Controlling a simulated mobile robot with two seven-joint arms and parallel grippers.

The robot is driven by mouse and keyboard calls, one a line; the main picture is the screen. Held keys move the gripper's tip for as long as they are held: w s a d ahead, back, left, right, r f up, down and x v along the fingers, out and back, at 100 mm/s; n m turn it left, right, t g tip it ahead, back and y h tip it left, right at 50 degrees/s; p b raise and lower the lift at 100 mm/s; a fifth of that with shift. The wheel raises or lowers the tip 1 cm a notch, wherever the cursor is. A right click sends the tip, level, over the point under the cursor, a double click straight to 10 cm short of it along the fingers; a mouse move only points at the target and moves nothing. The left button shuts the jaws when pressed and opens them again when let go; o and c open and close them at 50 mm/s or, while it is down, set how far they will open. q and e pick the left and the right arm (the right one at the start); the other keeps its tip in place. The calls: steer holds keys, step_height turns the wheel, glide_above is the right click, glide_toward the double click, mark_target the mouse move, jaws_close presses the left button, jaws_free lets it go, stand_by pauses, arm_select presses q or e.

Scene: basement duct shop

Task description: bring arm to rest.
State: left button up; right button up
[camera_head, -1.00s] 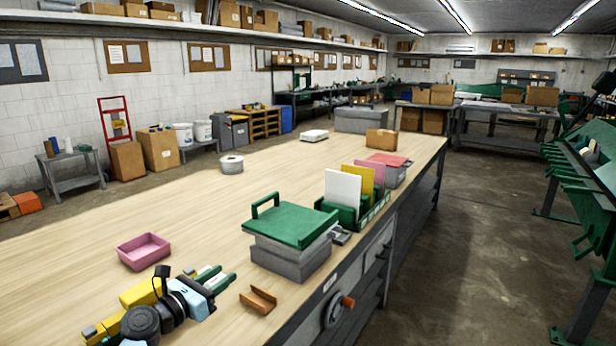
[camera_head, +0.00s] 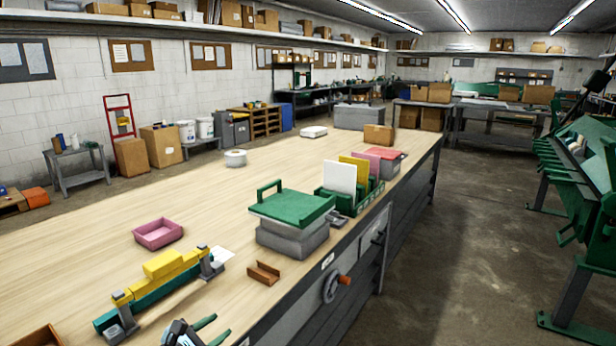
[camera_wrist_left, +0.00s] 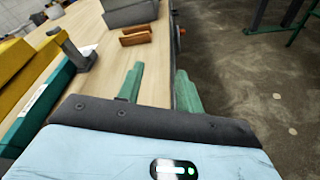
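My left gripper (camera_head: 207,330) is at the bottom of the head view, near the front edge of the workbench (camera_head: 120,238). In the left wrist view its two green fingers (camera_wrist_left: 158,88) are apart, with nothing between them. They point over the bench's front edge. Most of my left arm is out of the head view. My right gripper is not in view.
A yellow and green tool (camera_head: 160,285) lies left of my gripper. Close by are a brown bracket (camera_head: 263,273), a pink tray (camera_head: 158,233) and a grey box with a green lid (camera_head: 290,206). A crank handle (camera_head: 333,288) sticks out from the bench front. The aisle floor is clear.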

arm_select(q)
steer(key=s+a+f+m+g+y, duration=0.1)
steer(key=s+f+m+g+y, duration=0.25)
steer(key=s+f+m, duration=1.3)
steer(key=s+d+f+m+y, duration=0.1)
steer(key=s+m, duration=0.4)
steer(key=s, duration=0.8)
steer(key=s+d+f+m+g, duration=0.1)
steer(key=s+m, duration=0.4)
steer(key=s, duration=0.9)
steer(key=shift+d+f+m+y, duration=0.15)
steer(key=shift+f+m+y, duration=0.15)
steer(key=shift+m+y, duration=0.05)
